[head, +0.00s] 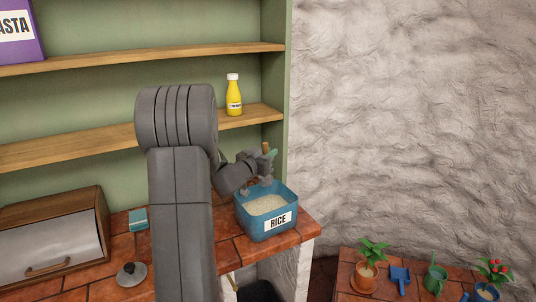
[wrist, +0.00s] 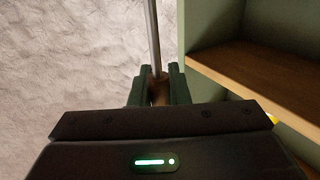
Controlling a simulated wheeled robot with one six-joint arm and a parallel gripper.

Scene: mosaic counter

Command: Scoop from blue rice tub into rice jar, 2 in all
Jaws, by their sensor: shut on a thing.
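The blue rice tub (head: 265,231), labelled RICE, stands upright at the right end of the tiled counter, with pale rice (head: 266,205) inside. My gripper (head: 268,155) is above the tub's back edge. In the wrist view my gripper (wrist: 158,88) is shut on a scoop with a brown handle and a thin metal shaft (wrist: 153,38). The handle's tip (head: 265,147) shows in the head view. The scoop's bowl cannot be made out, so I cannot tell whether it carries rice. No rice jar is visible; my arm covers part of the counter.
A grey knobbed lid (head: 131,274), a teal box (head: 138,219) and a wooden bread box (head: 55,240) are on the counter to the left. A yellow bottle (head: 233,97) stands on the lower shelf (head: 75,150). Potted plants (head: 367,271) stand on a lower surface at right.

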